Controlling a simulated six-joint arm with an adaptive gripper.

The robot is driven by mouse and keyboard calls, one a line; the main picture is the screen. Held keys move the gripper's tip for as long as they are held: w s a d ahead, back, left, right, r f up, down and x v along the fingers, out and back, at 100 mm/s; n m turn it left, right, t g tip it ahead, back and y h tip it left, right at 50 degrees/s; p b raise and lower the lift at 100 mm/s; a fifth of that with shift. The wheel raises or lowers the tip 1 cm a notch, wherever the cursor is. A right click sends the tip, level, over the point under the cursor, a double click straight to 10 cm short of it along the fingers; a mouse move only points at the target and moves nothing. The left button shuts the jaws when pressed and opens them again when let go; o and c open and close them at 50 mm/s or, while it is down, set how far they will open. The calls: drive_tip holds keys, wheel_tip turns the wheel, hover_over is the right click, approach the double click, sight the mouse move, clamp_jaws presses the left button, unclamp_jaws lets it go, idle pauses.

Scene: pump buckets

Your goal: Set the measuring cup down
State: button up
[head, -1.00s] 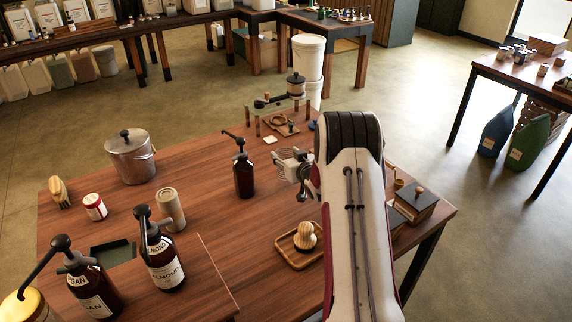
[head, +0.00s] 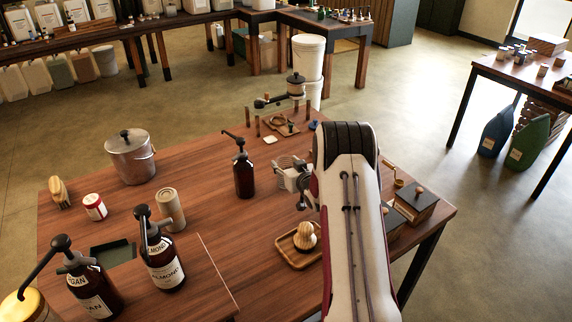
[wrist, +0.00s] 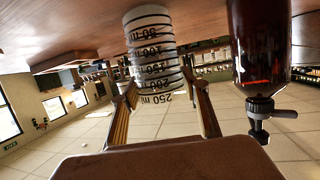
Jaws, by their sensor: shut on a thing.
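The measuring cup (head: 289,180) is clear with dark measuring lines and stands left of my arm in the head view, close over the wooden table or on it. Whether its base touches the wood I cannot tell. In the wrist view the measuring cup (wrist: 150,45) shows its ml marks upside down, as the whole scene does there. My gripper (wrist: 166,92) is shut on the cup, with a finger on each side. In the head view my gripper (head: 303,180) is partly hidden by my arm.
A brown pump bottle (head: 243,177) stands left of the cup; it also looms in the wrist view (wrist: 260,45). A wooden tray (head: 285,253) with a brush (head: 305,236) lies in front. A trivet and a stand (head: 295,105) are behind. Bare table (head: 205,150) lies farther left.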

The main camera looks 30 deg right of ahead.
drive_tip(key=shift+f, duration=0.15)
drive_tip(key=o, duration=0.9)
drive_tip(key=shift+o, duration=0.2)
drive_tip(key=shift+r, duration=0.2)
drive_tip(key=v, duration=0.7)
drive_tip(key=shift+s, duration=0.25)
drive_tip(key=shift+r, duration=0.2)
